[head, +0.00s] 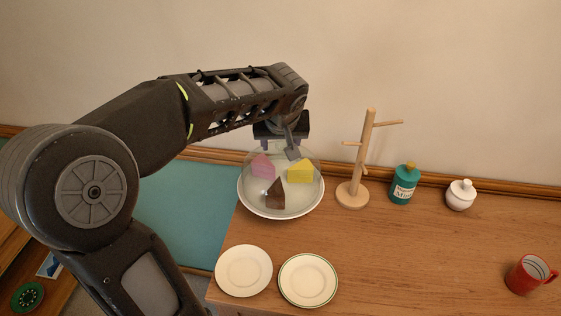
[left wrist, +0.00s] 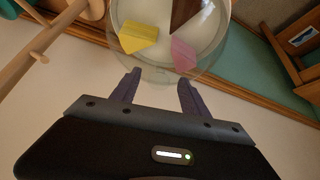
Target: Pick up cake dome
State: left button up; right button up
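The clear cake dome (head: 292,192) sits over pink, yellow and brown cake slices on a round white plate (head: 280,214). My left gripper (head: 291,149) is at the back upper part of the dome, pointing down. In the left wrist view, the dome (left wrist: 166,50) lies just beyond the tips of my left gripper (left wrist: 160,80). The two fingers are apart, with nothing clearly gripped between them. I cannot make out the dome's knob, or whether a finger touches the glass. My right gripper is not in view.
A wooden peg stand (head: 353,193) is close right of the plate. A green bottle (head: 403,188), a white lidded jar (head: 460,195) and a red mug (head: 527,275) stand farther right. Two small plates (head: 243,270) (head: 308,281) lie in front. The wall is close behind.

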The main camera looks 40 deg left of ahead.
pick_arm(q)
jog(key=shift+s+d+f, duration=0.15)
jog(key=shift+s+f, duration=0.1)
jog(key=shift+f, duration=0.35)
grip_shut()
jog(key=shift+w+r, duration=0.15)
jog(key=shift+r, duration=0.3)
jog(key=r, duration=0.5)
jog(key=r+b, duration=0.1)
jog(key=r, duration=0.3)
jog(key=shift+w+a+r, duration=0.15)
jog(key=shift+a+r, duration=0.05)
jog(key=shift+r, duration=0.15)
